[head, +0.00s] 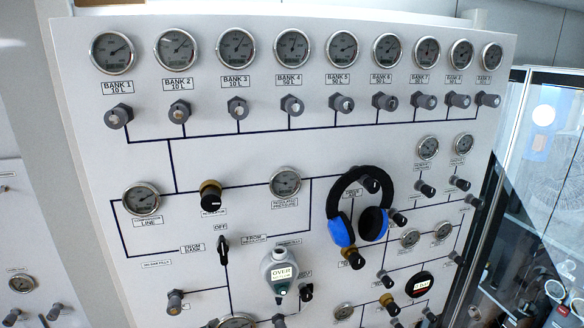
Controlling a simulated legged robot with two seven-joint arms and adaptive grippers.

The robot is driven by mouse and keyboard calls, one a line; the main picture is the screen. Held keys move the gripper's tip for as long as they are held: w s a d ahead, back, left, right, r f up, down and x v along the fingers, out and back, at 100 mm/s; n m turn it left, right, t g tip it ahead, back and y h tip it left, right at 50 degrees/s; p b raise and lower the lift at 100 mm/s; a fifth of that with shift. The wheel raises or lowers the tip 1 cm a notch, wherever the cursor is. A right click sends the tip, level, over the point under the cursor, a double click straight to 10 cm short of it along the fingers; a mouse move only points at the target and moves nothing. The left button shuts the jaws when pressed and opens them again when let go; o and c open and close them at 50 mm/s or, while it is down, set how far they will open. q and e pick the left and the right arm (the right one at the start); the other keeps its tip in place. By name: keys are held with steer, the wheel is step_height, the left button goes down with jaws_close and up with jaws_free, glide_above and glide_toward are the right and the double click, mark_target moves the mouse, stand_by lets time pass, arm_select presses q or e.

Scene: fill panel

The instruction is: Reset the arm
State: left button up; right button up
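Neither of my arms nor grippers shows in the head view. A white fill panel (330,165) fills most of the picture, tilted in view. A row of round gauges (235,48) labelled by bank runs along its top, with a row of grey knobs (237,107) below. A black selector (222,246) under an "OFF" label sits left of centre. Blue and black ear defenders (340,231) hang on the panel right of centre, covering part of it. A grey-white device (280,274) with a lit display is below centre.
A brass and black regulator knob (210,196) and other knobs stick out from the panel. A glass-fronted cabinet (545,150) stands at the right. Another panel (25,230) with a gauge and knobs is at the left edge.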

arm_select(q)
steer(key=s+a+f+n+g, duration=0.1)
steer(key=s+f+n+g, duration=0.2)
steer(key=f, duration=0.6)
steer(key=s+a+f+n+g, duration=0.1)
steer(key=s+f+n, duration=0.2)
steer(key=s+f, duration=0.45)
steer(key=s+a+f+n+g+y, duration=0.25)
steer(key=s+f+n+g, duration=0.25)
steer(key=s+f, duration=1.1)
step_height(320, 180, down, 33)
steer(key=s+g+b, duration=0.2)
steer(key=b, duration=0.3)
steer(key=s+a+f+b, duration=0.1)
steer(key=s+f+b, duration=0.1)
steer(key=s+f, duration=0.6)
steer(key=s+a+f+g+b, duration=0.1)
steer(key=s+a+f+b, duration=0.1)
steer(key=s+f, duration=0.7)
step_height(320, 180, down, 2)
steer(key=shift+s+h, duration=0.3)
steer(key=shift+h, duration=0.05)
steer(key=shift+a, duration=0.1)
steer(key=shift+c, duration=0.3)
